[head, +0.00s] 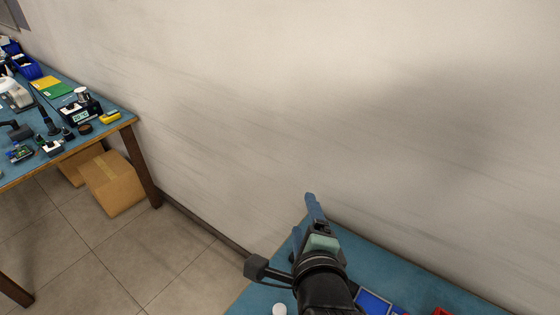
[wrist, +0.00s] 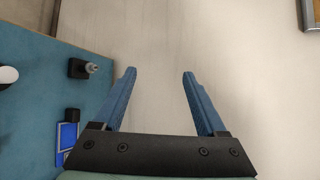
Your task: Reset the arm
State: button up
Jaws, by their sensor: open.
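My gripper (head: 304,215) is at the lower middle of the head view, above the near blue table and in front of the wall. The wrist view shows its two blue fingers (wrist: 160,75) spread apart with nothing between them. My gripper is open and empty. My black arm reaches up from the bottom edge of the head view and covers part of the table.
The near blue table (head: 375,262) holds a white round item (head: 279,309) and a blue-screened device (head: 373,302). A small black fixture (wrist: 83,69) stands near its edge. A cluttered workbench (head: 115,121) stands left, with cardboard boxes (head: 113,184) below. Open floor lies between.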

notch_tip(320, 180, up, 25)
jog(key=a+n+t, duration=0.2)
jog(key=n+t, duration=0.5)
jog(key=n, duration=0.4)
jog(key=s+a+r+n+t, duration=0.1)
jog(key=s+r+n+t, duration=0.2)
jog(key=r, duration=0.6)
jog(key=s+a+r+n+t, duration=0.1)
jog(key=s+r+n+t, duration=0.2)
jog(key=s+r+n, duration=0.4)
notch_tip(320, 180, up, 3)
jog(key=shift+s+a+f+t+h, duration=0.15)
jog(key=shift+s+t+h, duration=0.15)
jog(key=shift+s+h, duration=0.15)
